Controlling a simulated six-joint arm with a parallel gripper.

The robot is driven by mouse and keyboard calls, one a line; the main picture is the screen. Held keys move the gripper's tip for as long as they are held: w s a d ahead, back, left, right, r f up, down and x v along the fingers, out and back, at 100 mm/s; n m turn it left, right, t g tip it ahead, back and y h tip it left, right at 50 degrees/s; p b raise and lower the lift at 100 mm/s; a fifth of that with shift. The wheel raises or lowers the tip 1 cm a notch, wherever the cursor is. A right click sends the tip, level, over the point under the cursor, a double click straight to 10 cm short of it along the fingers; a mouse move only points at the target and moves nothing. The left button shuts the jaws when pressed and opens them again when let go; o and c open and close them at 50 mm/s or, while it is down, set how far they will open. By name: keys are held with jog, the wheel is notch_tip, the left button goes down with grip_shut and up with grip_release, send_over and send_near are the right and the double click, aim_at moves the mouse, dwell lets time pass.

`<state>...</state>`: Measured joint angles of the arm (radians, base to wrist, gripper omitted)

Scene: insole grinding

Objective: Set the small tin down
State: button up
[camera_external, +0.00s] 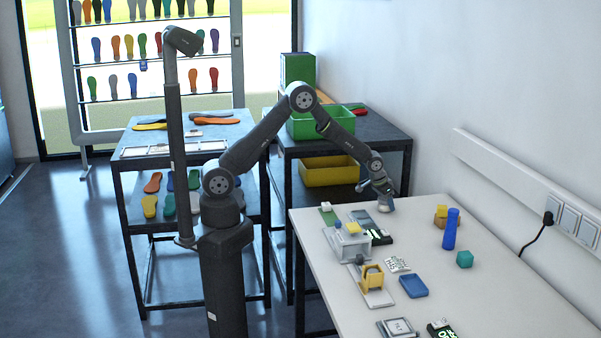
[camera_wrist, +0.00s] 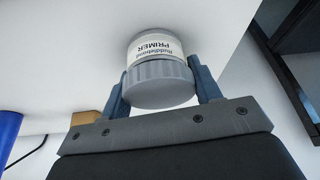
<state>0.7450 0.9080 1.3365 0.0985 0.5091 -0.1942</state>
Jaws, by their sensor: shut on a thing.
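The small tin (camera_wrist: 155,48) is a white-labelled can with the word PRIMER on it and a ribbed grey cap. In the wrist view it sits between the two blue-grey fingers of my gripper (camera_wrist: 163,84), which is shut on its cap end. In the external view my gripper (camera_external: 381,188) points down at the far end of the white table (camera_external: 500,290), with the tin (camera_external: 386,206) under it, at or just above the tabletop. I cannot tell whether the tin's base touches the table.
A grey-white device with a yellow block (camera_external: 352,229), a blue tray (camera_external: 413,286) and a yellow holder (camera_external: 372,277) stand nearer the camera. Dark shelving (camera_external: 400,150) stands behind the table.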

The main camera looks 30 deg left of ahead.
jog(key=shift+f, duration=0.1)
jog(key=o, duration=1)
jog(key=shift+o, duration=0.2)
jog(key=v, duration=1.2)
jog(key=x, duration=1.2)
jog(key=shift+r, duration=1.3)
